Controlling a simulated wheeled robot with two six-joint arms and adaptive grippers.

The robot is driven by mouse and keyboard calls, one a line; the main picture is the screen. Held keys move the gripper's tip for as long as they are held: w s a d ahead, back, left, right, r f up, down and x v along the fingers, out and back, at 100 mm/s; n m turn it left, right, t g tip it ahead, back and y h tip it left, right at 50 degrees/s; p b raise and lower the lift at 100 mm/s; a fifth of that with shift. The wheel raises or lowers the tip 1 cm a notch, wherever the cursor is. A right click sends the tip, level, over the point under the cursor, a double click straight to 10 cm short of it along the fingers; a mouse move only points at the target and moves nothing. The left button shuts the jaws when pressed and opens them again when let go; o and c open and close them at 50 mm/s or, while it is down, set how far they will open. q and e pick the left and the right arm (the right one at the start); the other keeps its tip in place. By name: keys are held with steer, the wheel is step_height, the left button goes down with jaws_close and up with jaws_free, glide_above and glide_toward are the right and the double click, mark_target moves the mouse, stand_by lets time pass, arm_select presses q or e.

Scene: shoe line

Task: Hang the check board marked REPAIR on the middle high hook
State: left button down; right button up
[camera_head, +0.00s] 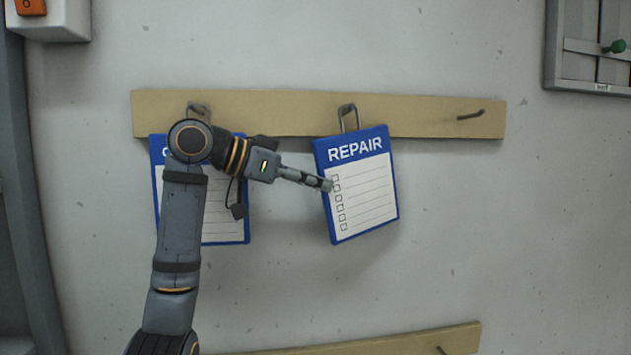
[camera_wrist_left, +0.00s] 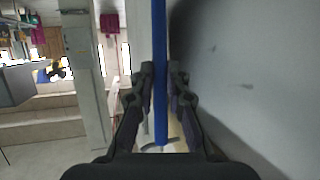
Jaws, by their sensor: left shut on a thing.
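The check board marked REPAIR (camera_head: 362,190) is blue with a white list and has a metal loop (camera_head: 348,117) at its top. It is slightly tilted and turned in front of the wall, with its loop over the middle of the high wooden rail (camera_head: 270,115). The middle hook is not clearly distinguishable from the loop, so I cannot tell whether the loop is on it. My left gripper (camera_head: 325,184) is shut on the board's left edge. In the left wrist view its fingers (camera_wrist_left: 160,85) lie either side of the blue board (camera_wrist_left: 159,45). My right gripper is out of view.
Another blue board (camera_head: 230,215) hangs at the left of the high rail, partly hidden by my left arm. The right high hook (camera_head: 470,115) is bare. A lower rail (camera_head: 400,343) crosses the bottom. A grey cabinet (camera_head: 590,45) is at upper right.

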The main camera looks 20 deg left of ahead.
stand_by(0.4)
arm_select(q)
steer(key=c, duration=1.3)
jaws_free()
steer(key=shift+o, duration=0.2)
steer(key=v, duration=1.2)
